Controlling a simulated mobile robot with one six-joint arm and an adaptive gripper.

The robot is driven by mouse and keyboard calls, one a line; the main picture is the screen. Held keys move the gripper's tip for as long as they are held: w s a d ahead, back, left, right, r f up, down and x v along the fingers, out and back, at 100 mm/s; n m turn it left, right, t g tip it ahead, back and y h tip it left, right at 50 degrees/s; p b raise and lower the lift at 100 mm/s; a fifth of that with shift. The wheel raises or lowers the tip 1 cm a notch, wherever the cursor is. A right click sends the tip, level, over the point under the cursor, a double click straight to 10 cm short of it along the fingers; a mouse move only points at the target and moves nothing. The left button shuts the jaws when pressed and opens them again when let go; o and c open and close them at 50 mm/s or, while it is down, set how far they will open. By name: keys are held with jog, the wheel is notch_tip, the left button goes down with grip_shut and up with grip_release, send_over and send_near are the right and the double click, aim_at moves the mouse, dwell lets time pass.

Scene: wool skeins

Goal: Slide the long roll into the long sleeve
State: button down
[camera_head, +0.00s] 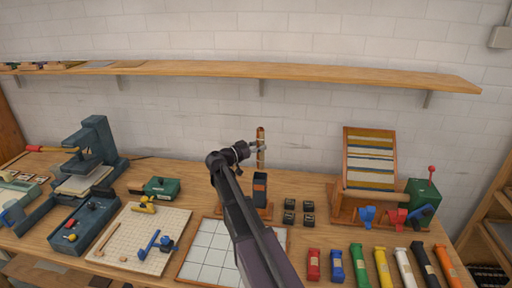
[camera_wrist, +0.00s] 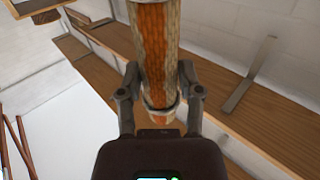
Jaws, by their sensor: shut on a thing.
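The long roll (camera_wrist: 155,50), banded orange and cream, runs up through the wrist view between my gripper's fingers. In the head view the roll (camera_head: 261,135) stands about upright above the back middle of the bench. My gripper (camera_head: 257,147) reaches it from the left and is shut on it; the fingers (camera_wrist: 160,90) touch both sides in the wrist view. A dark upright holder (camera_head: 260,188), perhaps the long sleeve, stands on a wooden base just below the roll. I cannot tell whether the roll's lower end is above it, behind it or in it.
A white gridded board (camera_head: 205,255) lies in front, partly behind my arm. Several small black blocks (camera_head: 290,217) stand right of the holder. A wooden rack (camera_head: 368,165) and several coloured tubes (camera_head: 358,262) are further right. A shelf (camera_head: 200,68) runs along the wall above.

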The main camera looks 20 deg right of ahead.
aim_at(258, 175)
jog(key=shift+f+b, duration=6.95)
jog(key=shift+f, duration=0.2)
jog(key=shift+s+f+b, duration=0.15)
jog(key=shift+f+b, duration=0.1)
jog(key=shift+b, duration=0.1)
jog(key=shift+s, duration=0.15)
jog(key=shift+c, duration=0.9)
grip_release()
jog(key=shift+a, duration=0.15)
jog(key=s+a, duration=0.2)
jog(key=a, duration=0.9)
jog(key=shift+s+a, duration=0.15)
jog(key=shift+a, duration=0.05)
jog(key=shift+r, duration=0.1)
